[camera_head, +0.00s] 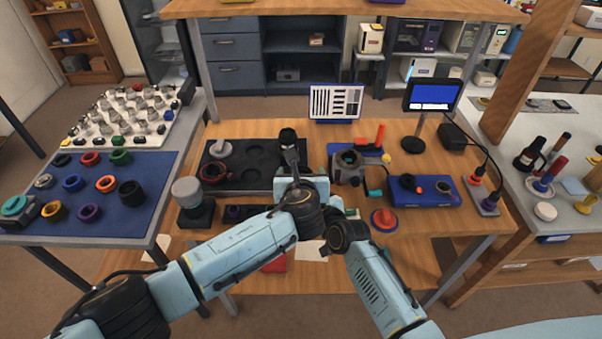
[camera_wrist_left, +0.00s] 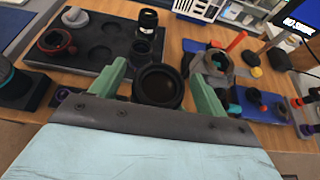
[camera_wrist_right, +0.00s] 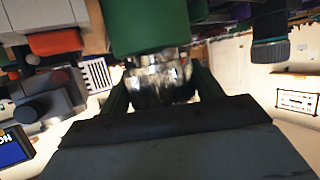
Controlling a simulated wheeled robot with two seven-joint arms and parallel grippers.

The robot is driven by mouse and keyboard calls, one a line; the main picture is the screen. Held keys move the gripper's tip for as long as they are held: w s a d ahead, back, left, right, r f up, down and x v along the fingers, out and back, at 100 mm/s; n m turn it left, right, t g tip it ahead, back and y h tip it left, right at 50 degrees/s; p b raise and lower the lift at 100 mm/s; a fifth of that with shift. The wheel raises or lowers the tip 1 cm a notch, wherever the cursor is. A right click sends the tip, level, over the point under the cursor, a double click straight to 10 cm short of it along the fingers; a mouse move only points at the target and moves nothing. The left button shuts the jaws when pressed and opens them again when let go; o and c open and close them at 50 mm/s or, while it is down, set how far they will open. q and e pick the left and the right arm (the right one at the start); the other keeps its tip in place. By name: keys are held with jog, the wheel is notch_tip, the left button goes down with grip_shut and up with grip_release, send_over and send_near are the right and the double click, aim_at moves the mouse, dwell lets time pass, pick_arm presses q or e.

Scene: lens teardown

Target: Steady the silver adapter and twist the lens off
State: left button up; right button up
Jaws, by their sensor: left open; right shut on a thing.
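My left gripper (camera_head: 291,158) is open in front of the tray in the head view. In the left wrist view my left gripper's (camera_wrist_left: 158,72) two green fingers stand apart, on either side of a dark round lens (camera_wrist_left: 160,84) seen end-on. I cannot tell whether they touch it. In the right wrist view my right gripper (camera_wrist_right: 162,84) is shut on the shiny silver adapter (camera_wrist_right: 160,76). A green block-like shape (camera_wrist_right: 150,25) sits right above the adapter; I cannot tell what it is. In the head view my arms hide the adapter and the right gripper's fingers.
A black tray (camera_head: 255,182) with round recesses holds a red ring (camera_head: 213,172) and a black cylinder (camera_head: 288,137). A grey clamp-like fixture (camera_head: 350,160) and a blue box (camera_head: 425,193) stand to the right. A blue mat (camera_head: 100,225) with coloured rings lies left.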

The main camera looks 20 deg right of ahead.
pick_arm(q)
jog(key=c, duration=1.2)
jog(key=shift+s+d+n+y, duration=0.1)
jog(key=shift+n+y, duration=0.5)
jog(key=shift+y, duration=0.1)
jog(key=shift+c, duration=0.2)
jog(key=shift+n+y, duration=0.6)
jog(key=shift+y, duration=0.1)
jog(key=o, duration=1.2)
jog(key=shift+s+d, duration=0.1)
jog(key=shift+o, duration=0.2)
jog(key=shift+f, duration=0.15)
pick_arm(e)
jog(key=shift+a, duration=0.1)
